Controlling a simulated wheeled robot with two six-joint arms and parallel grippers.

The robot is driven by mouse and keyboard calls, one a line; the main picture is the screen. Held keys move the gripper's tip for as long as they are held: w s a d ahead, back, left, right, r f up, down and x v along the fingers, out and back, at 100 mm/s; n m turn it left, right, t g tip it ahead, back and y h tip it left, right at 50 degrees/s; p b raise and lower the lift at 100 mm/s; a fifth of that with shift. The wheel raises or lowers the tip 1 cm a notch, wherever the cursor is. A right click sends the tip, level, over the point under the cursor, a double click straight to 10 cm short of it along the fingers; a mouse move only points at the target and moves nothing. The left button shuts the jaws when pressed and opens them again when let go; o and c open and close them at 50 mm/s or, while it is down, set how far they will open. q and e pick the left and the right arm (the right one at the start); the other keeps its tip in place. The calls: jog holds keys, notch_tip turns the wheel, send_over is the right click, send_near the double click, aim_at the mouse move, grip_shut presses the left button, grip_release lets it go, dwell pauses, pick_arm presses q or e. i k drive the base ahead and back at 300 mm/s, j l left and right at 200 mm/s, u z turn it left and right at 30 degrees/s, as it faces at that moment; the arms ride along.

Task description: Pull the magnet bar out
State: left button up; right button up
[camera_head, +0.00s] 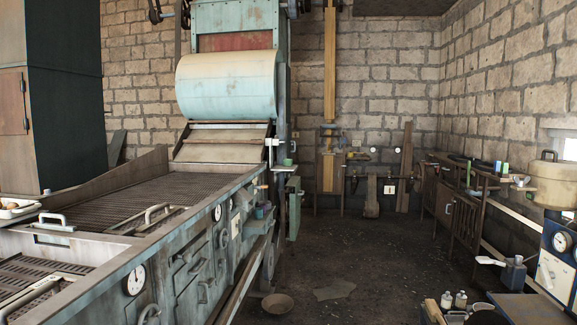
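A long grey machine (185,265) with dark slatted beds runs along the left side. A pale loop handle (53,222) stands on a flat cross plate near the left edge. A second metal handle (157,212) lies over a slatted bed farther right. A third metal bar or handle (32,298) shows at the lower left. I cannot tell which of these belongs to the magnet bar; no bar is seen clearly pulled out. Neither of my grippers is in view.
A pale blue drum (228,86) stands at the machine's far end. A shallow bowl (277,303) lies on the floor. A tan tank (551,182), a blue gauge box (557,262) and small bottles (453,299) are at the right. The middle floor is mostly clear.

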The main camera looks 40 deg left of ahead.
aim_at(275, 142)
jog(key=i+j+u, duration=0.4)
jog(key=i, duration=0.25)
jog(key=i+j+u, duration=0.1)
jog(key=i+u, duration=0.25)
jog(key=i, duration=0.3)
jog(key=i+u, duration=0.4)
jog(key=i, duration=0.25)
jog(key=i+z, duration=0.15)
jog(key=i, duration=0.7)
jog(key=i+j+z, duration=0.15)
jog(key=i, duration=0.7)
jog(key=i+l, duration=0.15)
jog(key=i, duration=0.4)
jog(key=i+l, duration=0.15)
jog(key=i, duration=0.4)
jog(key=i+l+z, duration=0.1)
jog(key=i, duration=0.45)
jog(key=l, duration=0.1)
